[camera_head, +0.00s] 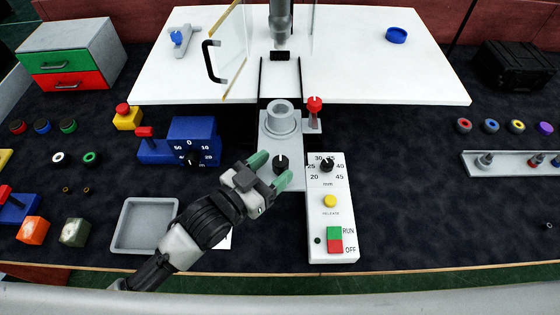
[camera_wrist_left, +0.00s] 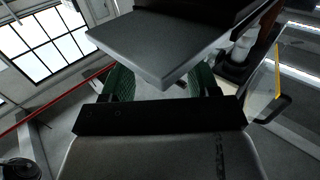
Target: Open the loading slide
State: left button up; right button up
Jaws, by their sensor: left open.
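The loading slide appears to be the grey plate (camera_head: 268,137) with a round hollow holder (camera_head: 281,117) on it, in the middle of the head view. A black knob (camera_head: 281,162) stands at its front end. In the left wrist view a grey slab (camera_wrist_left: 160,45) covers much of the space beyond the green fingers (camera_wrist_left: 155,85). My right gripper is not in view.
A red-topped clamp (camera_head: 314,108) stands just right of the plate. A white control panel (camera_head: 332,215) lies close on the right. A blue dial box (camera_head: 190,142) and a grey tray (camera_head: 144,225) are to the left. A clear door with a black handle (camera_head: 212,62) is behind.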

pick_arm(q)
jog(key=b+v, duration=0.1)
jog(key=v, duration=0.7)
jog(key=shift+a, duration=0.1)
